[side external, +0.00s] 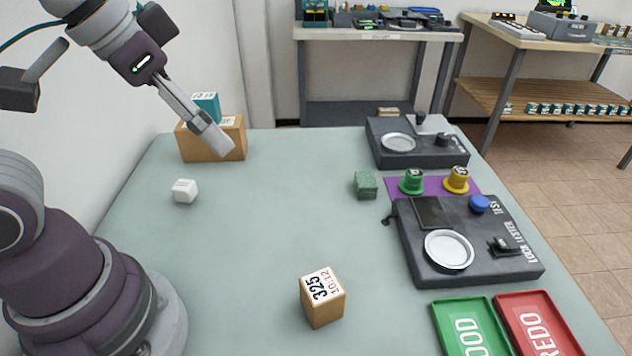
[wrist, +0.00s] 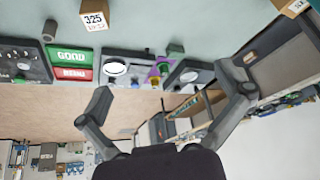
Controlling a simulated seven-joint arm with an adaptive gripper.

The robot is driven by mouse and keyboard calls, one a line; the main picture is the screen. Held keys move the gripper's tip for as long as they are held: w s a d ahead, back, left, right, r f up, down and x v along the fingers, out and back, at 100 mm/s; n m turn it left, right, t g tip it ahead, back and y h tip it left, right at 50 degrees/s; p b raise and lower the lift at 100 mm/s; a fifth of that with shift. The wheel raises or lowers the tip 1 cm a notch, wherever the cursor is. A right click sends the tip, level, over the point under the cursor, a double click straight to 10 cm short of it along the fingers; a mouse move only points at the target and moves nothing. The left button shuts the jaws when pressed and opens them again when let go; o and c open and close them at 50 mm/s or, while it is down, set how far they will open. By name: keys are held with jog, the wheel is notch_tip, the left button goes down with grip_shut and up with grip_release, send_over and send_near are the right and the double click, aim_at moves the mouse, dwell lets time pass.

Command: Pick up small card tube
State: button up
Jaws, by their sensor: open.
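A short, dark grey cylinder (wrist: 49,30) stands on the table near the green tray in the wrist view. It may be the small card tube, but its material cannot be made out. No tube is clearly visible in the side view. My gripper (wrist: 163,79) is open and empty, with its two fingers wide apart in the wrist view. In the side view my gripper (side external: 222,143) is seen edge-on, high at the back left, overlapping the cardboard box (side external: 200,147) in the picture. The cylinder lies well away from it.
A box marked 325 (side external: 322,298) stands at the front centre. A white cube (side external: 184,190) is at left, a green block (side external: 366,184) right of centre. Testers (side external: 480,262), spools (side external: 412,182), a green tray (side external: 440,318) and a red tray (side external: 570,340) line the right side. The table's middle is clear.

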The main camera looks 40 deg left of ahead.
jog(key=shift+n, duration=0.9)
jog(key=a+f, duration=0.2)
jog(key=a, duration=0.1)
jog(key=shift+s+a+f, duration=0.2)
jog(key=shift+s+f, duration=0.1)
jog(key=shift+s, duration=0.1)
jog(key=c, duration=0.7)
jog(key=shift+c, duration=0.2)
jog(key=w+d+f+m+g, duration=0.1)
jog(key=w+d+m+g, duration=0.1)
jog(key=w+d+m, duration=0.35)
jog(key=w+d+m+g, duration=0.2)
jog(key=d+m, duration=0.4)
jog(key=d, duration=0.5)
jog(key=s+d+f+m, duration=0.1)
jog(key=d+f+m, duration=0.1)
jog(key=d, duration=0.1)
jog(key=s+d+f+m+g, duration=0.1)
jog(key=d+f+m, duration=0.1)
jog(key=d+f, duration=0.1)
jog(key=s+d+f+m, duration=0.2)
jog(key=d, duration=0.3)
jog(key=shift+f, duration=0.25)
jog(key=f, duration=0.7)
jog(key=d+f, duration=0.1)
jog(key=f, duration=0.2)
jog(key=shift+s+f, duration=0.1)
jog(key=shift+f, duration=0.2)
